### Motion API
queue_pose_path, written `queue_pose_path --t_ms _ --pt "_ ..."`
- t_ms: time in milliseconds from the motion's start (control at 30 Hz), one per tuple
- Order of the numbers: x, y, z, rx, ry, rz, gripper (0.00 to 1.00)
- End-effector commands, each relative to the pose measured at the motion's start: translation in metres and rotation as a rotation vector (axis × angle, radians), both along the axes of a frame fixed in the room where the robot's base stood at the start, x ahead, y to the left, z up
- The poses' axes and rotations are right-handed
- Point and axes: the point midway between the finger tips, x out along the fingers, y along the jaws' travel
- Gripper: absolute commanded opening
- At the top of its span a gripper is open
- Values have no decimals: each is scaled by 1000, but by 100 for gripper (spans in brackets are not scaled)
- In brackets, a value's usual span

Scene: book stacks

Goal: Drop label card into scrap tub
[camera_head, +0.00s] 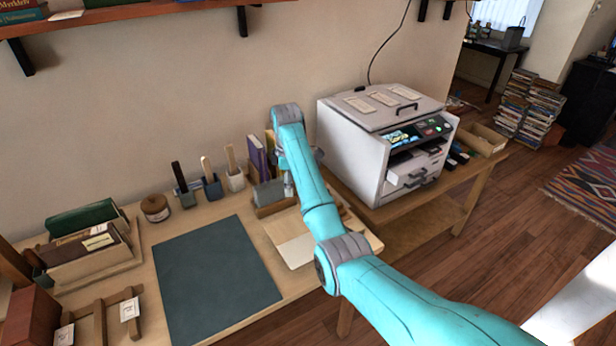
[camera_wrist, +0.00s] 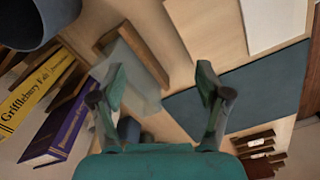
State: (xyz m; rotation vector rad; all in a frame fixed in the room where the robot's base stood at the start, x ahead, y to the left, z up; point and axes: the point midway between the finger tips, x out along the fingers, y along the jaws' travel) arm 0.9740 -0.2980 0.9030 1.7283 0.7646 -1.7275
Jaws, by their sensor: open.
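My gripper (camera_wrist: 162,80) is open, with nothing seen between its fingers. In the head view it hangs over the table near a grey block (camera_head: 268,193), partly hidden by my arm. A dark grey-blue round tub (camera_wrist: 38,18), perhaps the scrap tub, is cut off at the upper left of the wrist view. In the head view I cannot make it out clearly behind my arm. Small pale label cards (camera_head: 382,98) lie on the white machine's lid. Others stand on a wooden rack (camera_head: 100,317) at the lower left. I cannot tell which card is meant.
A white machine (camera_head: 352,150) stands right of my arm, with an open tray (camera_head: 485,138) beyond it. Books (camera_head: 257,155) stand behind the grey block. A dark mat (camera_head: 215,280) lies clear on the table. A pale sheet (camera_head: 297,250) lies beside it. Pen cups (camera_head: 212,186) line the back.

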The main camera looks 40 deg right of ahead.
Motion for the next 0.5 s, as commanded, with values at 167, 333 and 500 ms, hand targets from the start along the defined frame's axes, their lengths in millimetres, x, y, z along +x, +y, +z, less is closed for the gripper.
queue_pose_path --t_ms 167,333,500 --pt "7 30 -8 0 1 -75 76" --pt "13 58 -13 1 1 -152 76" --pt "17 86 -20 0 1 -229 76"
